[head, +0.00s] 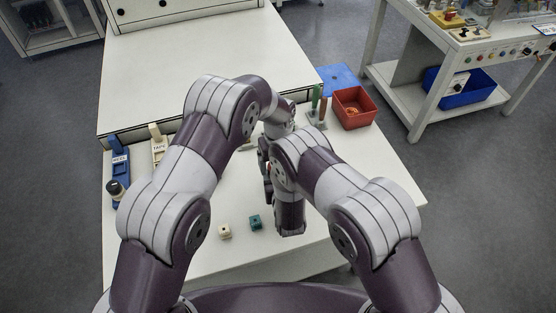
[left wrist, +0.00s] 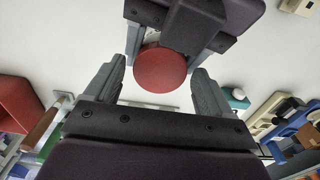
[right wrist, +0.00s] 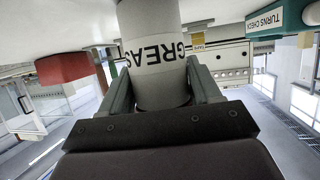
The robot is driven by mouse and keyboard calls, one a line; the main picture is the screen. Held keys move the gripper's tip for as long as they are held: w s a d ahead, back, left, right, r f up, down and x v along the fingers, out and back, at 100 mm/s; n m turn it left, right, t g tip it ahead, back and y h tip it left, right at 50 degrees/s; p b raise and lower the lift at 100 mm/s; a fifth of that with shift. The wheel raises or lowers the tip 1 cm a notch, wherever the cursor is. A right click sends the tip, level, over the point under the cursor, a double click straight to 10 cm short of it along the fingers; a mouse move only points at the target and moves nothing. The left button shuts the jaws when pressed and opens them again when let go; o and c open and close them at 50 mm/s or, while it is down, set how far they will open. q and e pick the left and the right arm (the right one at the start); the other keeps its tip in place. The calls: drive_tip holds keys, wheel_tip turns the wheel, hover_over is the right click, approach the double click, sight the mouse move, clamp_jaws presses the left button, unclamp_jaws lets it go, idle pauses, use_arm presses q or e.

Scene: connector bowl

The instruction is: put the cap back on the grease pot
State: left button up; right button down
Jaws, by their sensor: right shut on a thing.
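The grease pot (right wrist: 158,60) is a pale cylinder with black lettering reading "GREAS" in the right wrist view. My right gripper (right wrist: 157,88) is shut on it, with a finger at each side. A round red disc, which looks like the cap (left wrist: 161,68), shows in the left wrist view in front of my right gripper's fingers (left wrist: 180,35). My left gripper (left wrist: 158,76) is open, its fingers either side of the disc with gaps. Whether the cap sits on the pot is hidden. In the head view my arms cover most of this.
A red bin (head: 354,108) and screwdriver-like tools (head: 318,108) stand at the table's right, near a blue mat (head: 340,79). A blue fixture (head: 119,160) is at the left.

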use_arm(q)
drive_tip(key=c, duration=1.1)
drive_tip(key=shift+o, duration=0.2)
drive_tip(key=m, duration=0.3)
drive_tip(key=o, duration=1.2)
drive_tip(key=shift+c, duration=0.2)
